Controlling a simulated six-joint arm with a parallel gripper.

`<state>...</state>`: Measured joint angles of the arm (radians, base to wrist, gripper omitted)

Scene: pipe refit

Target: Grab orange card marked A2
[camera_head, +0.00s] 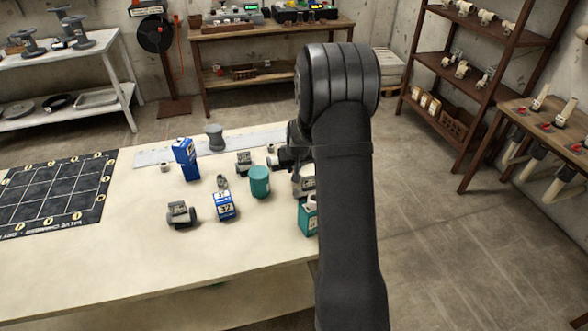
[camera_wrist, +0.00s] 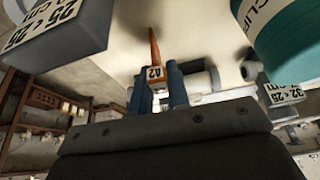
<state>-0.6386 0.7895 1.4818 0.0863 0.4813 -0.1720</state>
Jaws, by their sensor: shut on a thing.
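The orange card marked A2 (camera_wrist: 156,72) shows in the wrist view between the two blue fingers of my gripper (camera_wrist: 157,88). Its label faces the camera, and a thin orange part extends away from it. The fingers are closed on it from both sides. In the head view my arm hides the card and most of my gripper, which is at the table's right part.
Near my gripper on the table (camera_head: 90,270) are a teal cylinder (camera_head: 260,182), blue boxes (camera_head: 184,160) (camera_head: 224,206), a teal box (camera_head: 307,220) and grey fittings (camera_head: 181,214). A black grid mat (camera_head: 60,195) lies left. The table's front is clear.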

